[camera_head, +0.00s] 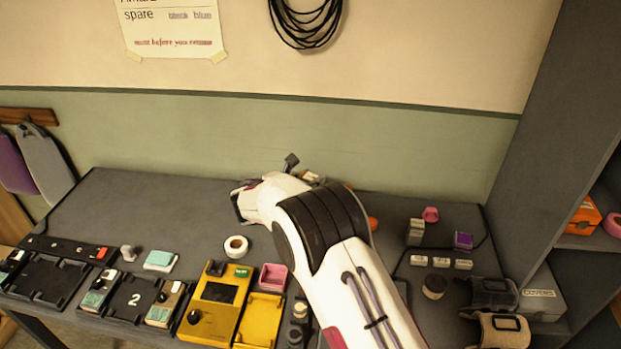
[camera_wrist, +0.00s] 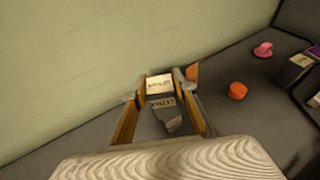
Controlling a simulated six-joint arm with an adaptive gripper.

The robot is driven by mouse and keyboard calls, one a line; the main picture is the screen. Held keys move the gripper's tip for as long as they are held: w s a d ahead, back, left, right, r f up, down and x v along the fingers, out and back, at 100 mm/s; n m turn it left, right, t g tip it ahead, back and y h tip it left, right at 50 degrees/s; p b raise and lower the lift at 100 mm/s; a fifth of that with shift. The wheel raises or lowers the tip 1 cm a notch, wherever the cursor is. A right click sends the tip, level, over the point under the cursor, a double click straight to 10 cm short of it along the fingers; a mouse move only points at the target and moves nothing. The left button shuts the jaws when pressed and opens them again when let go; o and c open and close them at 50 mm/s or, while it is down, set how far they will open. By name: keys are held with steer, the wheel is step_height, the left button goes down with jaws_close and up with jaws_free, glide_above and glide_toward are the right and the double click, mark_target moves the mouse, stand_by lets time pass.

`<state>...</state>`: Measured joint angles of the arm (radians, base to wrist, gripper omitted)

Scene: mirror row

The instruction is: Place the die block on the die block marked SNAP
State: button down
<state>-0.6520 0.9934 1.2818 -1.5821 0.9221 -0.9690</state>
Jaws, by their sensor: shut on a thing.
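In the wrist view my gripper (camera_wrist: 160,98) is shut on a die block (camera_wrist: 159,84) with a cream face and dark lettering too blurred to read. A darker, lettered grey part shows just below that face. In the head view my white arm hides most of the gripper and the held block. Three small cream-faced blocks (camera_head: 441,262) stand in a row on the right of the bench, and a short stack of blocks (camera_head: 416,232) stands behind them. Their markings are too small to read, so I cannot tell which is marked SNAP.
A pink item (camera_head: 430,214), a purple block (camera_head: 463,240) and a dark round jar (camera_head: 434,286) stand near the row. An orange round thing (camera_wrist: 237,91) lies right of my gripper. Yellow and black devices (camera_head: 215,304) fill the front left. The back left bench is clear.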

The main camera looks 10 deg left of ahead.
stand_by(0.3)
steer(key=c, duration=1.6)
jaws_free()
steer(key=shift+f, duration=0.15)
steer(key=shift+v, duration=0.95)
steer(key=shift+s+a+r, duration=0.1)
steer(key=shift+s+r, duration=0.05)
steer(key=shift+r, duration=1.15)
steer(key=shift+s+a+r, duration=0.1)
steer(key=shift+s+r, duration=0.05)
steer(key=shift+r, duration=1.15)
steer(key=shift+s+r, duration=0.15)
steer(key=shift+r, duration=1.15)
